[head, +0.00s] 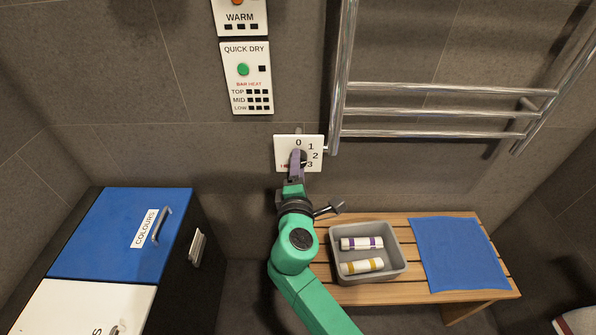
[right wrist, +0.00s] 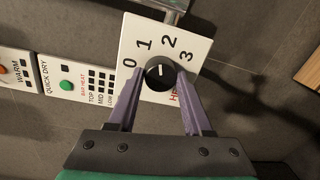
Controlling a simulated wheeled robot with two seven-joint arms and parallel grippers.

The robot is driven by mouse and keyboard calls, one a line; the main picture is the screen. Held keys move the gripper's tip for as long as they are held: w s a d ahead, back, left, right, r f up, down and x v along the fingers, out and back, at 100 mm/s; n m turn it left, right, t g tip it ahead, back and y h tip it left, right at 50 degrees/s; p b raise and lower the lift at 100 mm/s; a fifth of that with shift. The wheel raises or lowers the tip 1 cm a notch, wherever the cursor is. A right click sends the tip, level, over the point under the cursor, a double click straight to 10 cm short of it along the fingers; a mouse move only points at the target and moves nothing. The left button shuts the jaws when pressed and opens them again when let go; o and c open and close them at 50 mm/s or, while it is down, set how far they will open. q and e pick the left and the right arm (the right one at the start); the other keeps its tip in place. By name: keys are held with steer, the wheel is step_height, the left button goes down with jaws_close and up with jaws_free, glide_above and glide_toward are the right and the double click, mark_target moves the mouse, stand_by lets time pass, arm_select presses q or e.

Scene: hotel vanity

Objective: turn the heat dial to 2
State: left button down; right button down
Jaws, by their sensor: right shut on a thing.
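The heat dial is a round black knob (right wrist: 160,72) on a white plate (head: 284,146) marked 0, 1, 2 and 3, fixed to the wall below the heated rail. In the right wrist view, its short white pointer line points up, between the 1 and the 2. My right gripper (head: 298,158) is shut on the knob, with one purple finger on each side of it in the right wrist view. In the head view the gripper hides most of the knob. My left gripper is not in view.
A chrome towel rail (head: 440,112) is close to the plate's upper right. A QUICK DRY panel (head: 246,78) is above left. Below right, a wooden bench (head: 390,292) holds a grey tray (head: 393,280) with two rolls and a blue towel (head: 460,255). A blue-topped cabinet (head: 110,240) stands left.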

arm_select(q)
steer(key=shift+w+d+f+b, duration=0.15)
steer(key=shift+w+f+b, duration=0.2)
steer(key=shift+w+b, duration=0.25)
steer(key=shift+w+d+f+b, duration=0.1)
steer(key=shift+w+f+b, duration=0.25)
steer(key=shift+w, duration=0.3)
arm_select(e)
steer(key=shift+f+m, duration=0.1)
steer(key=shift+m, duration=1.8)
steer(key=shift+c, duration=1.6)
jaws_free()
